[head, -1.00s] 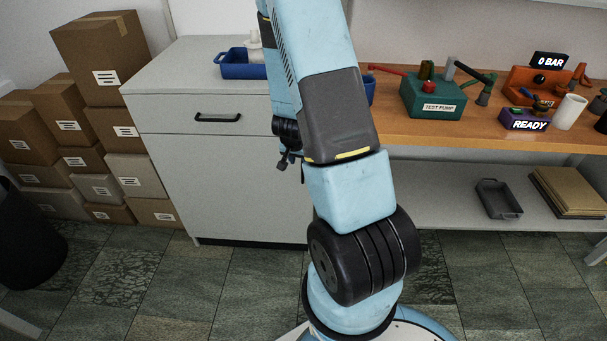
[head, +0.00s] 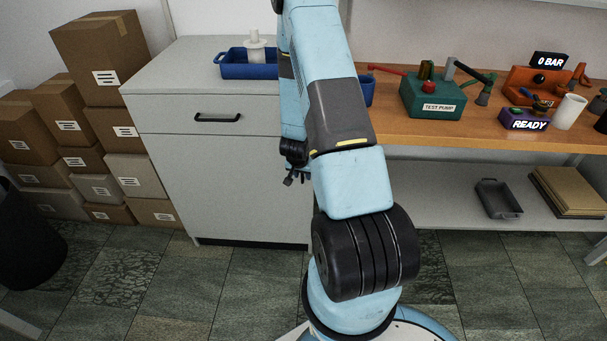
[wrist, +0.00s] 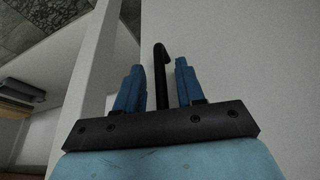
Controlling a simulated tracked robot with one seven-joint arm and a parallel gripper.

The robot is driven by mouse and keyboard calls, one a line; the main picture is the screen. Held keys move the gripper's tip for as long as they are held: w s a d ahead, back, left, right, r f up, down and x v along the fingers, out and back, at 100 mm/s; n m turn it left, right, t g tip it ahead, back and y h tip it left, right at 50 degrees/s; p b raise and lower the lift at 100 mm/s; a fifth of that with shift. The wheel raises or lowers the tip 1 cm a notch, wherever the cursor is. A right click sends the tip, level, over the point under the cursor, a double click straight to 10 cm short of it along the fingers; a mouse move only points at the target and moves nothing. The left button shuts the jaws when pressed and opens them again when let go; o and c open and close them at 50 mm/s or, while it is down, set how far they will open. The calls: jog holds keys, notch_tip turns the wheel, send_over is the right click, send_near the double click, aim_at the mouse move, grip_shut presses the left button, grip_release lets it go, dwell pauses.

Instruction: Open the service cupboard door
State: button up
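The pale grey service cupboard (head: 150,115) stands left of my arm, and its door (head: 230,190) looks shut where it shows. The door's right side is partly hidden by my arm. A black bar handle (wrist: 159,70) on a pale panel shows in the wrist view. My gripper (wrist: 157,80) is open, with its blue fingers on either side of the handle and a gap visible to each. In the head view my gripper (head: 291,178) is a small dark shape by the door's right edge, mostly hidden by my arm.
Above the door is a drawer with its own black handle (head: 218,117). A blue tray (head: 250,70) sits on the cupboard top. Stacked cartons (head: 110,130) stand to the left. A wooden bench (head: 430,128) with a green test pump (head: 432,97) stands to the right. Floor before the door is clear.

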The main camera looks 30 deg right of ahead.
jog(key=shift+f, duration=0.2)
jog(key=shift+c, duration=0.5)
jog(key=shift+d, duration=0.1)
grip_shut()
